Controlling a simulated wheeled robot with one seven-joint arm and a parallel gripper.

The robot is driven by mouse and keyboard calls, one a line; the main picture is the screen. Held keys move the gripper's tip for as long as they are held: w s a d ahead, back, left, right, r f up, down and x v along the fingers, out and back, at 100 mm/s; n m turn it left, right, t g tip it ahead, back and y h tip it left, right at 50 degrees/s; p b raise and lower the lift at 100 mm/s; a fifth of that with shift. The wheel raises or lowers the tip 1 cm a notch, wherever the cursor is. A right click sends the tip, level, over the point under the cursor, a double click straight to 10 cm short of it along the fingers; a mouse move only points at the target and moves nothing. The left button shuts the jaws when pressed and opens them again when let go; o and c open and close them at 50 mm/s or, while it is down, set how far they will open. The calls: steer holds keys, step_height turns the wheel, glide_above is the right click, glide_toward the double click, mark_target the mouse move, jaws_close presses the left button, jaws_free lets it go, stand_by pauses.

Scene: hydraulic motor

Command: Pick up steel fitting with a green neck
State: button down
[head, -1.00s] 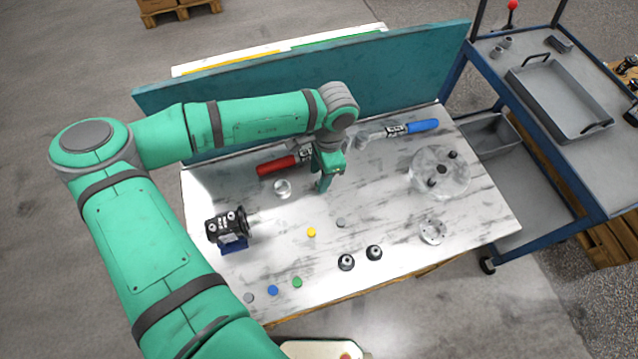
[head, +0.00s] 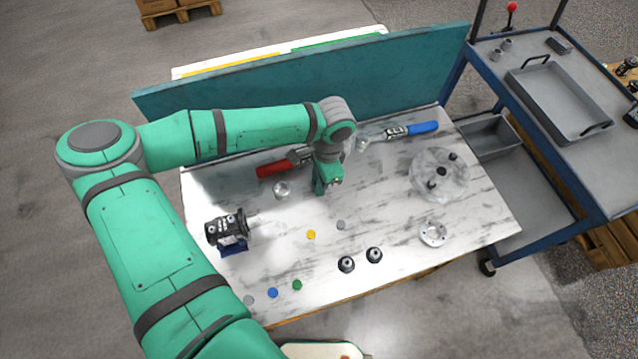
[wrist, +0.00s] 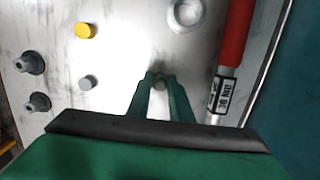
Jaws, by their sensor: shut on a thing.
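My gripper (head: 328,188) is over the back middle of the marble-patterned table, near the red-handled torque wrench. In the wrist view its two green fingers (wrist: 160,84) come together on a small grey-green piece (wrist: 160,83) between the tips. Most of this piece is hidden by the fingers, so I cannot make out a neck or its full shape. It appears to be the steel fitting. In the head view my gripper hides it. I cannot tell whether it touches the table.
A yellow cap (head: 311,235), a grey cap (head: 341,225) and two dark fittings (head: 346,264) stand in front. A black motor (head: 228,229) stands left, a round plate (head: 440,173) right.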

steer(key=shift+r, duration=0.15)
steer(key=shift+r, duration=0.25)
step_height(320, 180, up, 2)
steer(key=s+d+r, duration=0.1)
steer(key=s+r, duration=0.9)
steer(key=s, duration=0.4)
steer(key=shift+d+r, duration=0.15)
steer(key=shift+d, duration=0.1)
